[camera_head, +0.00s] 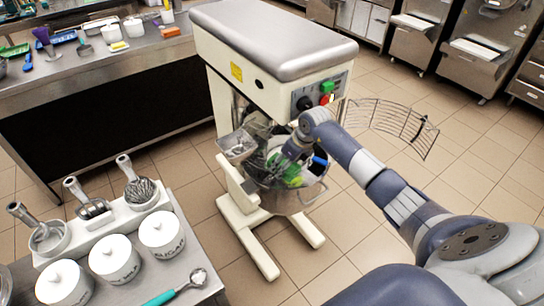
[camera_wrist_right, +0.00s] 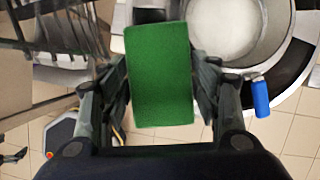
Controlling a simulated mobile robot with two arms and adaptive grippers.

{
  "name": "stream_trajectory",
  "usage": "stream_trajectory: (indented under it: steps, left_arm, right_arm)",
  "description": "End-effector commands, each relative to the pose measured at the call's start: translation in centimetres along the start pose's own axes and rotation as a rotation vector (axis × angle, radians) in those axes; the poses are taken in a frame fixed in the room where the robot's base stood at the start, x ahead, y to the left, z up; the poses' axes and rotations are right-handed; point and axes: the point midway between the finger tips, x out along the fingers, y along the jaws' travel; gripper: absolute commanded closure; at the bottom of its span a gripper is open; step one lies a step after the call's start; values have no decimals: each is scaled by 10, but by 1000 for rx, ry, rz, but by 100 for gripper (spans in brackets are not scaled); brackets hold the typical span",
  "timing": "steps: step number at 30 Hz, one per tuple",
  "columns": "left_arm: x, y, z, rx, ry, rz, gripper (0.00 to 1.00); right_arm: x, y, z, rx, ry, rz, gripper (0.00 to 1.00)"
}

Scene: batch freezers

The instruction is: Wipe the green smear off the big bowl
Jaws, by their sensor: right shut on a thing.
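The big metal bowl (camera_head: 292,202) sits low in the floor mixer in the head view. Its rim and pale inside show at the top of the right wrist view (camera_wrist_right: 276,40). My right gripper (camera_head: 285,158) is over the bowl and shut on a green scouring pad (camera_wrist_right: 160,75), which hangs between the fingers beside the bowl opening. Bright green patches show at the bowl in the head view, partly behind my gripper. I cannot tell which of them is smear and which is pad. My left gripper is not in view.
The mixer (camera_head: 275,45) stands over the bowl, with its wire guard (camera_head: 395,120) out to the right. A blue handle (camera_wrist_right: 260,97) sticks out beside the bowl. A steel table with white lidded jars (camera_head: 115,258) and a scoop (camera_head: 185,287) is at front left. Tiled floor is free around.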

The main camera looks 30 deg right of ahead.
Motion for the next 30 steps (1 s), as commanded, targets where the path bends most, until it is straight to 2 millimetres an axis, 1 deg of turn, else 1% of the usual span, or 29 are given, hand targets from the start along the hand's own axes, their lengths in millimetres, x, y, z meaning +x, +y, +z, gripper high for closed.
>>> stream_trajectory:
  steps: [1, 2, 7, 15, 21, 25, 30]
  left_arm:
    - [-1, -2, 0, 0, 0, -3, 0]
    - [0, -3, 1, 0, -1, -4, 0]
    - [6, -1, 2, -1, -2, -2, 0]
    - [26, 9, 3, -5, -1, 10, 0]
    - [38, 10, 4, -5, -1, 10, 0]
    - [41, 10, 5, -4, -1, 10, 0]
    - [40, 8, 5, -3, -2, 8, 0]
  right_arm:
    - [-4, -2, 4, 7, -12, -5, 79]
    - [-4, -3, 4, 9, -13, -7, 79]
    - [5, -3, 1, 11, -14, -6, 79]
    - [31, -1, -10, 9, -11, -4, 79]
    - [49, -1, -18, 8, -10, -4, 79]
    - [52, -2, -19, 8, -10, -4, 79]
    - [52, -2, -19, 7, -9, -5, 79]
